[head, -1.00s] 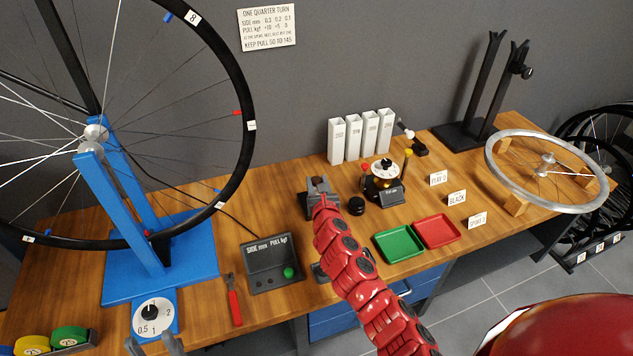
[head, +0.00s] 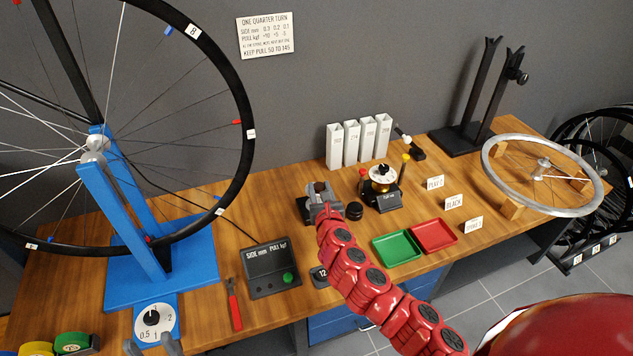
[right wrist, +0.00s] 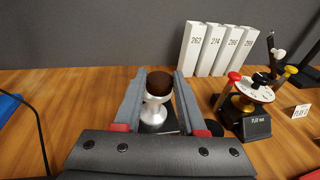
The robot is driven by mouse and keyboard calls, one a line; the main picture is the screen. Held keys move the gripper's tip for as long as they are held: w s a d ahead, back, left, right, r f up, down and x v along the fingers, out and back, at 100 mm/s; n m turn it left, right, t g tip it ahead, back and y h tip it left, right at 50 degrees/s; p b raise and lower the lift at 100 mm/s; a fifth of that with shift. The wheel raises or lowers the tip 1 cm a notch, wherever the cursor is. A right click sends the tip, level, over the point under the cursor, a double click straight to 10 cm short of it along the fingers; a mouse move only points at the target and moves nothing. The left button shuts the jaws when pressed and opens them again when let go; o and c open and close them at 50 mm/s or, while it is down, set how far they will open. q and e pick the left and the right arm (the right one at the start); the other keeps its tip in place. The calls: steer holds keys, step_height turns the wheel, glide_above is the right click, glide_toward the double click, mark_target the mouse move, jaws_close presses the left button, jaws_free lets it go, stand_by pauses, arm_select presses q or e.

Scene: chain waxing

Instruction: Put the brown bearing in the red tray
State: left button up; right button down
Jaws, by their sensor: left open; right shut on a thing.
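The brown bearing (right wrist: 160,82) is a dark brown round piece on top of a silver stand (right wrist: 153,113) in the right wrist view. My right gripper (head: 321,190) has its fingers on either side of the bearing and is shut on it, at the stand. In the head view the gripper largely hides the bearing. The red tray (head: 434,235) lies empty near the bench's front edge, right of the gripper. My left gripper (head: 152,347) is open at the bottom left, only its fingertips in view.
A green tray (head: 397,246) adjoins the red tray on its left. A black puck (head: 354,210) and a dial gauge stand (head: 383,186) are right of my right gripper. White upright boxes (head: 352,144) stand behind. Label cards (head: 454,202) stand beyond the red tray.

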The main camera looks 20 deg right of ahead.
steer(key=s+d+f+p+v, duration=0.1)
steer(key=d+f+v, duration=0.1)
steer(key=v, duration=0.8)
steer(key=a+f+n+y, duration=0.2)
steer(key=a+y, duration=0.1)
steer(key=a, duration=0.3)
steer(key=s+r+p, duration=0.4)
steer(key=r+p, duration=0.9)
steer(key=r, duration=0.2)
steer(key=w+d+f+m+h+b, duration=0.2)
steer(key=w+d+f+h+b, duration=0.1)
steer(key=f+b, duration=0.8)
steer(key=shift+d+f+b, duration=0.35)
steer(key=shift+d+b, duration=0.45)
steer(key=shift+d, duration=0.05)
steer(key=shift+w, duration=0.1)
